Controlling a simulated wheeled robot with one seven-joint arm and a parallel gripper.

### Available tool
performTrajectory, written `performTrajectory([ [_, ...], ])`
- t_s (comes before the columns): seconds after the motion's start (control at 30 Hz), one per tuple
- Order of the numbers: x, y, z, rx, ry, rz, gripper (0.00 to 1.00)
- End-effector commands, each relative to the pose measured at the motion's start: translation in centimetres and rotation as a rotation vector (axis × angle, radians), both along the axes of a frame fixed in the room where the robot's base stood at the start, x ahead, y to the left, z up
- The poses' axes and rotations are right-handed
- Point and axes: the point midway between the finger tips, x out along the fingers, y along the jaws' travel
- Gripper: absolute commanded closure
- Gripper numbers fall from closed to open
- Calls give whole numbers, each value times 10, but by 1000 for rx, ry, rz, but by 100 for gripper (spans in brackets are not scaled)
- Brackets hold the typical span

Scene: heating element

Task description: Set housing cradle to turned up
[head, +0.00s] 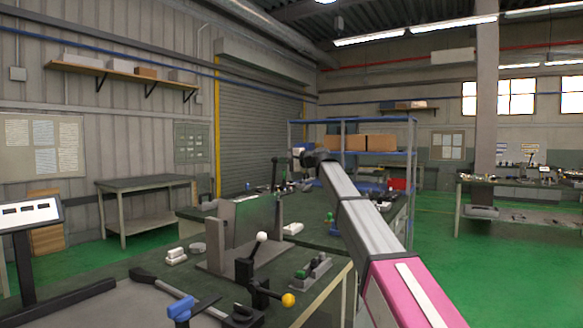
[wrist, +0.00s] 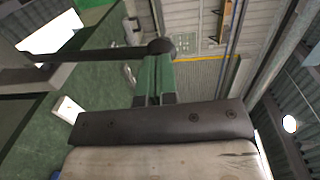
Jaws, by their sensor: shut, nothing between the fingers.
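The likely housing cradle is a grey bracket with upright plates (head: 216,238) on the near bench in the head view. I cannot tell its tilt for sure. A lever with a white ball (head: 262,236) and one with a yellow ball (head: 288,300) stand at its front. My gripper (head: 309,158) is small and dark at the far end of my raised arm, beyond the bracket in the picture. In the wrist view my gripper's fingers (wrist: 155,82) are together and hold nothing. A dark ball-ended rod (wrist: 160,46) shows just beyond the fingertips; whether they touch is unclear.
A blue-handled clamp (head: 180,308) and small grey parts (head: 313,266) lie on the near bench (head: 130,300). A screen (head: 30,213) stands at left. A blue shelf rack (head: 412,150) with boxes stands behind. Green floor (head: 470,260) is open at right.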

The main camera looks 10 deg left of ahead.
Motion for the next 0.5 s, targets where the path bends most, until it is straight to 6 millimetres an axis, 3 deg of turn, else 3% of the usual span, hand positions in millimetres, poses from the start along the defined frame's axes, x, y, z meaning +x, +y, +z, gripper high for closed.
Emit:
performTrajectory([
  [0.2,7,18,5,-17,6,1,100],
  [0.5,11,30,7,-15,5,1,100],
])
